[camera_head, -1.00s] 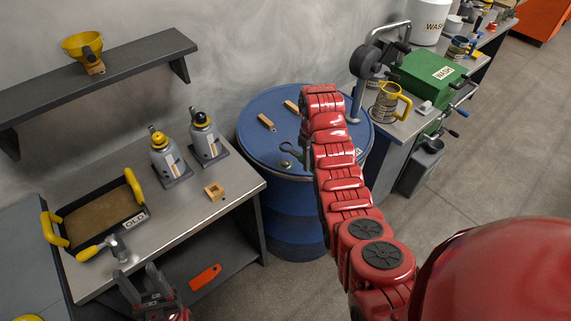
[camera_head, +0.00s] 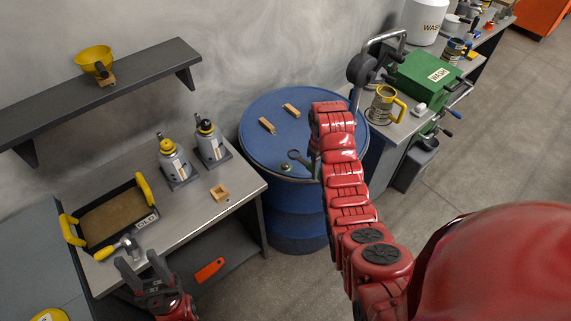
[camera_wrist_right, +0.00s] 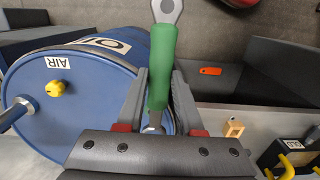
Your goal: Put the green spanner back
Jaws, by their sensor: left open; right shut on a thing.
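The green spanner (camera_wrist_right: 162,50) has a green handle and a grey metal head. In the right wrist view its handle lies between the fingers of my right gripper (camera_wrist_right: 158,85), which is shut on it, with the head pointing away. My left gripper (camera_head: 146,274) is open and empty at the workbench's front edge.
Left, the workbench (camera_head: 205,208) holds two bottles (camera_head: 174,160), a wooden piece (camera_head: 219,194) and a tray (camera_head: 93,243).

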